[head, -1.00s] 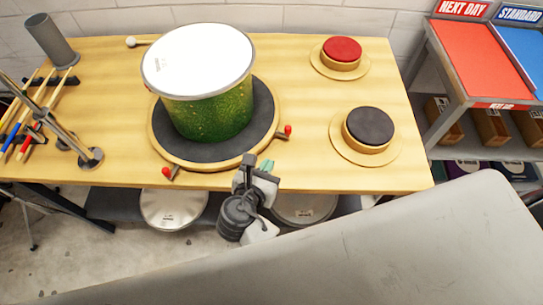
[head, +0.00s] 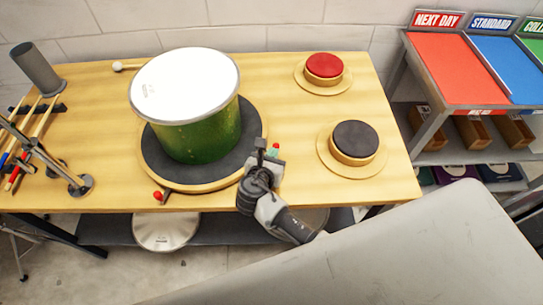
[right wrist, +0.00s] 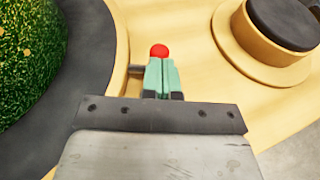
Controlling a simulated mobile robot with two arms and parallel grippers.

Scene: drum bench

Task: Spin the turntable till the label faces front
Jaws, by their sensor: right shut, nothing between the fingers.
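The turntable (head: 184,183) is a wooden disc with a dark mat and short red-tipped handles. A green sparkly drum (head: 197,135) with a white head stands upright on it. No label shows on the drum's visible side; a small faint mark is on its head. One red knob (head: 158,196) is at the front left. Another red knob (head: 276,146) is at the right, by my right gripper (head: 272,153). In the right wrist view, the gripper's green fingertips (right wrist: 162,77) are shut and empty, right at the red knob (right wrist: 159,51); contact cannot be told. My left gripper is out of view.
A red-topped round button (head: 323,67) and a dark-topped one (head: 354,140) sit on wooden bases on the bench's right. Drumsticks and a metal stand (head: 80,183) are at the left. A shelf with red and blue trays (head: 455,75) stands beyond the bench.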

